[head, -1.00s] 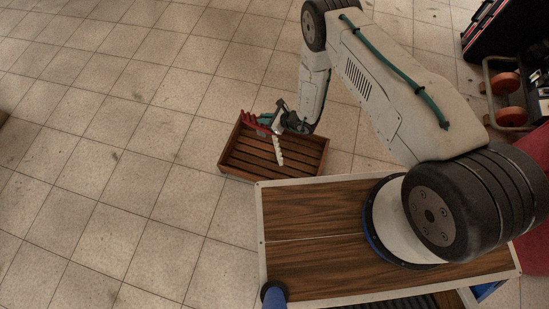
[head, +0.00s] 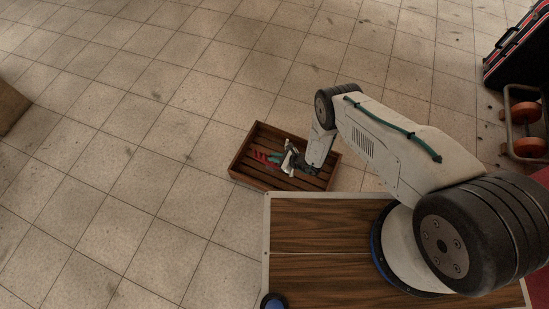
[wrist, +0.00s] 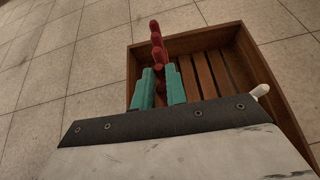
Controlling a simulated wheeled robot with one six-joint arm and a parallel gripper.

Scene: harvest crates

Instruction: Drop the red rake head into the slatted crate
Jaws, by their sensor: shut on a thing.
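The red rake head (head: 262,155) is held in my gripper (head: 276,158); its red tines also show in the wrist view (wrist: 157,42), sticking out past the teal fingertips (wrist: 158,88). My gripper is shut on it. The slatted crate (head: 239,160), brown wood with a slatted floor, stands on the tiled floor. In the head view the rake head and gripper overlap the crate's left half. In the wrist view the crate (wrist: 200,38) lies beyond and right of the fingers. The exact height above the slats is hard to tell.
A white rod-like thing (wrist: 261,90) shows at the crate's right side in the wrist view. My wood-topped base stands just below the crate in the head view. A wheeled frame with orange discs (head: 526,128) and a black case (head: 516,55) stand at right.

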